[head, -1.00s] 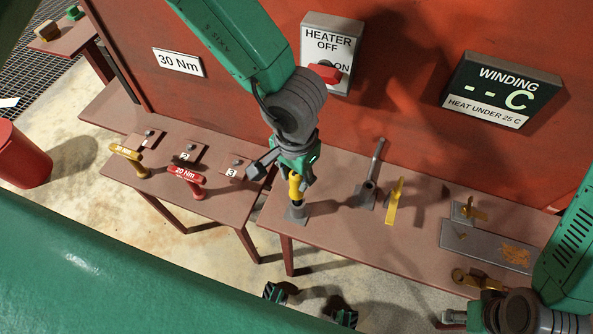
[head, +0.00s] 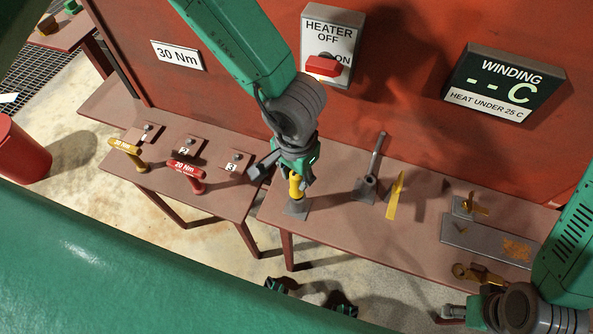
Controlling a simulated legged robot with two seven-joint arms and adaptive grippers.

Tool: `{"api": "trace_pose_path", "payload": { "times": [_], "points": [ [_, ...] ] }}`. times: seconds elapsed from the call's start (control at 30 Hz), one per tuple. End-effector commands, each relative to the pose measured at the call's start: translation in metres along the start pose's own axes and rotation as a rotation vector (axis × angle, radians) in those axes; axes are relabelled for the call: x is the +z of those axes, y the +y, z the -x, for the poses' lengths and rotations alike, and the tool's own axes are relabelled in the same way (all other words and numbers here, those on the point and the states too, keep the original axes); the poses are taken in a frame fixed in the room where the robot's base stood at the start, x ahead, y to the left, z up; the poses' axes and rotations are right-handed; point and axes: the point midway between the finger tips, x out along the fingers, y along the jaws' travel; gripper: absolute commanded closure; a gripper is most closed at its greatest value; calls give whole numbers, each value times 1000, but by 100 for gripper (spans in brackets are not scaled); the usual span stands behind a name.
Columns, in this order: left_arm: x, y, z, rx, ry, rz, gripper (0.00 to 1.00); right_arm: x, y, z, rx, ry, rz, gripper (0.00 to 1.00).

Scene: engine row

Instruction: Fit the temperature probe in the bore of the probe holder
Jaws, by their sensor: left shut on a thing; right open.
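The temperature probe appears to be the yellow piece (head: 295,187) under my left gripper (head: 297,178), which is shut on it. The probe is roughly upright. Its lower end is at a grey socket on a square plate (head: 296,208) on the bench; how deep it sits is hidden. To the right stands a second grey fitting (head: 365,187) with a raised, tilted bar. I cannot tell which of these two is the probe holder. My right gripper (head: 452,313) is open and empty at the lower right, in front of the bench.
A yellow upright piece (head: 396,195) stands right of the second fitting. A grey plate (head: 480,240) and brass parts (head: 478,274) lie farther right. A red-handled tool (head: 187,170) and a yellow-handled tool (head: 127,150) are on the left bench. The display (head: 503,85) reads "-- C".

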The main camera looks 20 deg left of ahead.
Motion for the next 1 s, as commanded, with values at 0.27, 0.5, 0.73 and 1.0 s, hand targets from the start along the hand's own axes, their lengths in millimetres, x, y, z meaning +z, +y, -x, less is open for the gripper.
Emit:
{"api": "trace_pose_path", "payload": {
  "times": [0.27, 0.5, 0.73, 1.0],
  "points": [
    [0, 0, -8, 1, -1, 0, 100, 0, 0, -2, 0, 0, 0, 59],
    [0, 0, -14, 1, -1, 1, 100, 0, 0, -3, 0, 0, 0, 59],
    [0, 0, -16, 1, 0, 1, 49, 0, 0, -4, 0, 0, 0, 59],
    [0, 0, -16, 1, 0, 1, 49, 0, 0, -4, 0, 0, 0, 59]
  ]
}}
